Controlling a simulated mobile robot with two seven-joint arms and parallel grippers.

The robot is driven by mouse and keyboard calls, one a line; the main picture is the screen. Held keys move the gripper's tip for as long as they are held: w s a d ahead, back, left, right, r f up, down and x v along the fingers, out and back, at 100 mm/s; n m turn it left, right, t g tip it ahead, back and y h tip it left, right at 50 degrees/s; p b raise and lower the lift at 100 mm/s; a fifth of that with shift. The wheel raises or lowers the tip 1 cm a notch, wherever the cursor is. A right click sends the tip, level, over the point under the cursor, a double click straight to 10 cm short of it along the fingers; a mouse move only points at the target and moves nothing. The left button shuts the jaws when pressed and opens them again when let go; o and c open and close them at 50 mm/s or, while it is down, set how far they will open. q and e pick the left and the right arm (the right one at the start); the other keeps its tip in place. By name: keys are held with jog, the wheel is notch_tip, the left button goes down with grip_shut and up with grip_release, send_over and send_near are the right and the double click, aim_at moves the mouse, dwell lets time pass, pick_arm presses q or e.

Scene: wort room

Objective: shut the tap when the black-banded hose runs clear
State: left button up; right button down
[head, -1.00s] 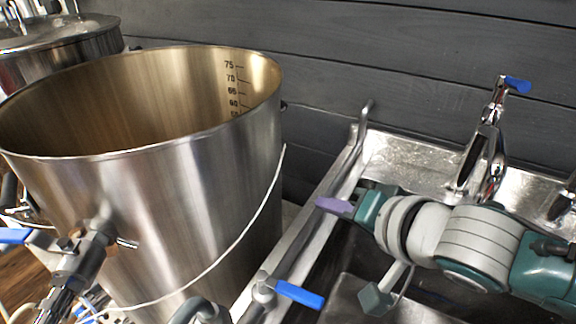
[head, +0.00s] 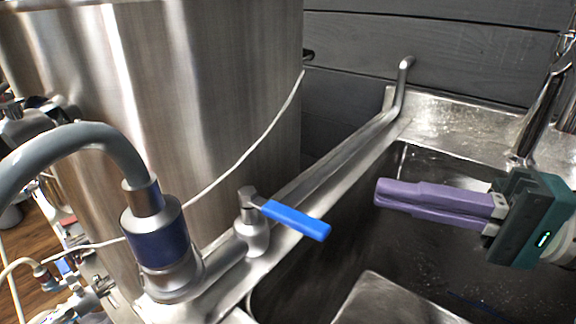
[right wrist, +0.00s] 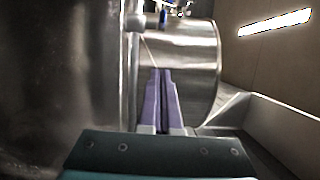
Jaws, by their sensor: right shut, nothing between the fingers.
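A tap with a blue lever (head: 295,218) sits on the steel pipe along the sink's left edge. Its lever points right, slanting over the sink. Left of the tap, a grey hose (head: 75,140) curves down into a coupling with a dark blue band (head: 158,240); I see no black band on it. No flowing liquid shows, and the hose's inside is hidden. My right gripper (head: 380,193) is shut and empty above the sink, right of the lever and apart from it, its purple fingers pointing left. They also show in the right wrist view (right wrist: 161,72). My left gripper is not in view.
A large steel kettle (head: 200,90) with a thin white cord fills the left. The steel sink (head: 450,120) lies on the right, with a faucet (head: 540,115) behind my gripper. More hoses and fittings (head: 75,290) are low at the left.

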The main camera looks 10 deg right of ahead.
aim_at(295, 219)
pick_arm(q)
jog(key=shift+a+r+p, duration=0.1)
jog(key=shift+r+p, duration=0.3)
jog(key=shift+p, duration=0.05)
pick_arm(e)
jog(key=a, duration=0.6)
jog(key=shift+s+a, duration=0.2)
